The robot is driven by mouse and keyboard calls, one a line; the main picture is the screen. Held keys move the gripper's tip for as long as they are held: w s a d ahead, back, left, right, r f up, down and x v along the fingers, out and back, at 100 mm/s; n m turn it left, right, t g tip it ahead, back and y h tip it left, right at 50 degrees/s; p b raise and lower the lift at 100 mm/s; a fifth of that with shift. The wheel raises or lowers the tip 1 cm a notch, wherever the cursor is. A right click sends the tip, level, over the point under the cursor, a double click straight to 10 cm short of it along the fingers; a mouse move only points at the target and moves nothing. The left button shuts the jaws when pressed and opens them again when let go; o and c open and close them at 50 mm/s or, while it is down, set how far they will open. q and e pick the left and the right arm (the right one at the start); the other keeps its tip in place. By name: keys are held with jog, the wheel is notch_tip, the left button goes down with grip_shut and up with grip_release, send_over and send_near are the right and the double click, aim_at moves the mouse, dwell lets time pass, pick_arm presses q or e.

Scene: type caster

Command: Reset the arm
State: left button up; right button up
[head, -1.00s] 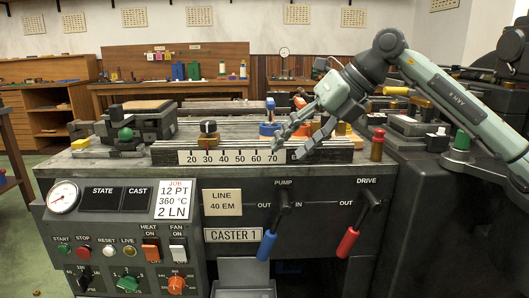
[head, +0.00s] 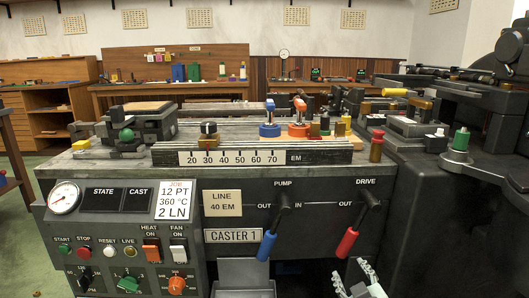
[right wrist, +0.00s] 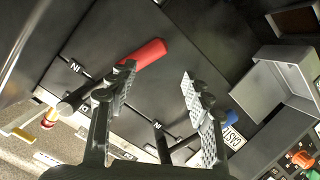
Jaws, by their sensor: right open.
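My right gripper (head: 358,279) is low at the bottom edge of the head view, in front of the caster's front panel (head: 318,235) and below the red drive lever. In the right wrist view its two fingers (right wrist: 155,95) stand wide apart with nothing between them. The red-handled drive lever (head: 347,241) hangs to the upper left of the gripper, and its red grip (right wrist: 143,54) shows beside one finger in the wrist view. The blue-handled pump lever (head: 266,245) hangs further left; its tip (right wrist: 229,118) is partly hidden behind the other finger. My left gripper is not in view.
The caster's top carries a scale bar (head: 250,157), blue and orange knobs (head: 298,129) and a red peg (head: 377,146). A grey tray (head: 243,272) juts out below the pump lever, also seen in the wrist view (right wrist: 276,92). The dark machine body (head: 455,215) stands at right.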

jog(key=s+d+f+m+g, duration=0.2)
jog(key=s+f+g, duration=0.4)
jog(key=s+f, duration=0.5)
jog(key=s+d+f+m+g, duration=0.2)
jog(key=s+f+g, duration=0.3)
jog(key=s+f, duration=0.7)
jog(key=s+d, duration=0.1)
jog(key=s, duration=0.6)
jog(key=shift+s+d+f+g+h, duration=0.25)
jog(key=shift+s+d+g+h, duration=0.05)
jog(key=shift+s+g+h, duration=0.1)
jog(key=shift+w, duration=0.15)
